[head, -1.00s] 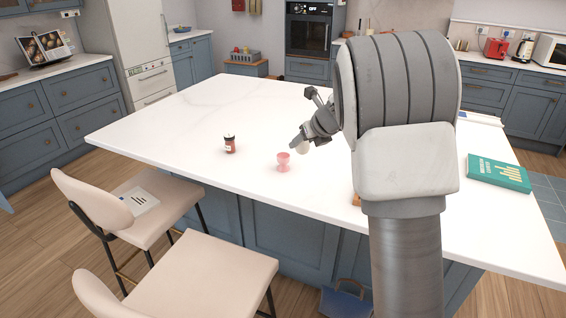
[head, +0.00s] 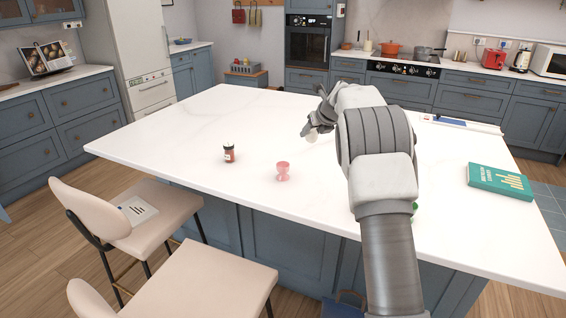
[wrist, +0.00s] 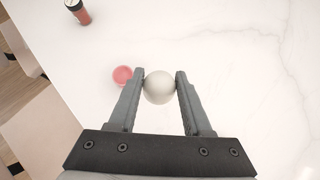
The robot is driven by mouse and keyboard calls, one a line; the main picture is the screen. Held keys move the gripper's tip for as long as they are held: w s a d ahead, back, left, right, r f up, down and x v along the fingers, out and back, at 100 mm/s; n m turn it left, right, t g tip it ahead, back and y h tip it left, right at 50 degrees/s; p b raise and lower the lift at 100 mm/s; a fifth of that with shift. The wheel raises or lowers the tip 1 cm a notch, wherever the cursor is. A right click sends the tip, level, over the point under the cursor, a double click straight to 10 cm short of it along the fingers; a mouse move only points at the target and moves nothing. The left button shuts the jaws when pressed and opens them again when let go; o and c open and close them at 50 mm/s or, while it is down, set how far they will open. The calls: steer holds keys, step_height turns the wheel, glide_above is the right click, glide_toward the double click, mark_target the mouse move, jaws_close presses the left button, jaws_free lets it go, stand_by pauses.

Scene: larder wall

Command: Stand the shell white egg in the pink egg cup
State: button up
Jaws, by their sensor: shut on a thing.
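The pink egg cup (head: 283,171) stands upright on the white island top near its front edge. It also shows in the wrist view (wrist: 123,75), left of the left finger. My gripper (wrist: 160,86) is shut on the shell white egg (wrist: 159,88), which sits between the two fingertips. In the head view the egg (head: 312,136) shows under my gripper (head: 308,130), to the right of and beyond the cup. It appears held above the island top. The inside of the cup is hard to make out.
A small red jar with a dark lid (head: 229,153) stands left of the cup on the island (head: 200,120). A green book (head: 499,179) lies at the right. A green thing is partly hidden behind my arm. Stools (head: 160,200) stand along the front.

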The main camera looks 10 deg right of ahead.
steer(key=shift+w+a+f+b, duration=0.2)
steer(key=shift+w+a+f, duration=0.4)
steer(key=shift+a+f, duration=0.95)
steer(key=shift+w+a+f+b, duration=0.2)
steer(key=shift+w+a+f, duration=0.4)
steer(key=shift+a+f, duration=0.85)
steer(key=shift+w+a+f+b, duration=0.2)
steer(key=shift+w+a+f, duration=0.4)
steer(key=shift+a+f, duration=0.95)
steer(key=shift+d+f, duration=0.25)
steer(key=shift+f, duration=0.45)
steer(key=o, duration=1)
